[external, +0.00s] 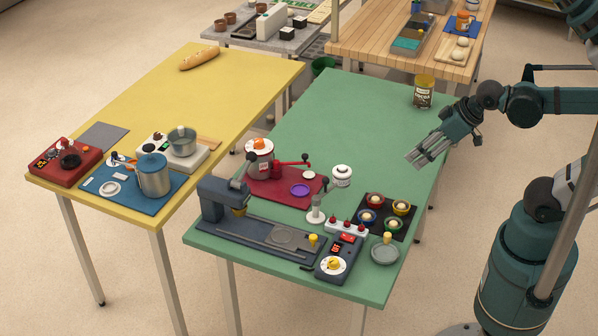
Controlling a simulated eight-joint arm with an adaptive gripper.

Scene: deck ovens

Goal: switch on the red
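My gripper (417,160) hangs in the air above the right part of the green table (320,110), pointing down and left. Its pale fingers look spread and nothing shows between them. Several red things are in view. A red unit with a dark round part on top (66,160) sits at the left corner of the yellow table. A red and grey machine with a red arm (262,160) stands on a red mat (270,197) on the green table. A white strip with red knobs (346,229) lies near the front. My gripper is apart from all of them.
A grey-blue machine (222,207) on a long base, a dark scale (334,260), a black tray of small bowls (405,226) and a white jar (342,176) crowd the front. A cocoa tin (423,91) stands near the back right corner. The green table's middle is clear.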

